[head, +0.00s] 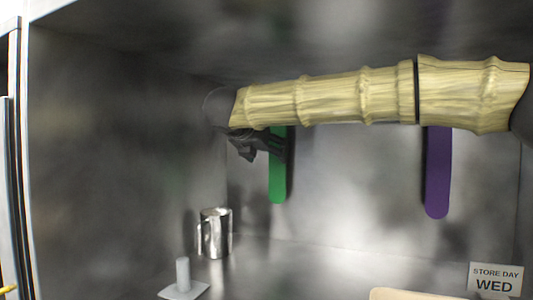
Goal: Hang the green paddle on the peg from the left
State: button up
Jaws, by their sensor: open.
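The green paddle (278,178) hangs upright against the back wall, left of the middle in the head view. Its upper part is hidden behind my arm. My gripper (247,153) is open, just left of the paddle's upper visible part; part of it overlaps the paddle's left edge in the picture, and I cannot tell if they touch. No peg behind the green paddle shows, since my arm covers that area. A small grey upright post on a square base (183,279) stands on the floor at the lower left.
A purple paddle (437,175) hangs at the right, its top hidden by my arm. A shiny metal cup (215,233) stands below my gripper. A "STORE DAY WED" sign (495,281) and the edge of a tan board (400,294) are at lower right. The floor between is clear.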

jog(key=v, duration=1.2)
jog(key=shift+f, duration=0.1)
